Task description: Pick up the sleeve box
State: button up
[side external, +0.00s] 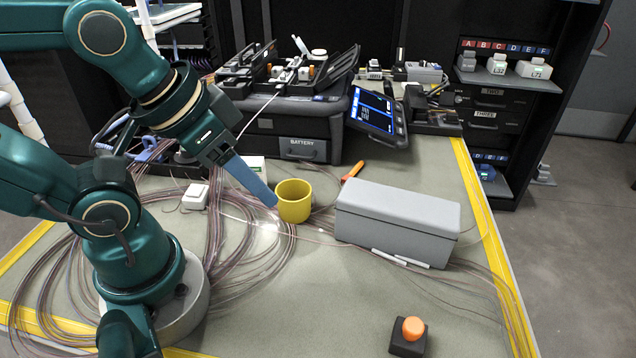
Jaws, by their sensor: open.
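A long grey lidded box (398,223), which looks like the sleeve box though no label shows, sits on the right half of the bench mat with its lid closed. My gripper (272,202) has blue fingers and points down to the right, to the left of the grey box and clear of it. Its fingertips are close to the left rim of a yellow cup (294,203); I cannot tell whether they touch it. The gripper is open, and nothing shows between its fingers. The cup stands between the gripper and the grey box.
Thin white sticks (400,259) lie along the box's front. An orange-handled tool (353,171) lies behind it. Loose fibre cables (235,255) cover the left bench. The splicer's tilted screen (374,110) and a battery case (302,148) stand behind. An orange button (412,328) is at front right.

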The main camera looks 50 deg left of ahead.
jog(key=o, duration=0.8)
jog(key=shift+c, duration=0.2)
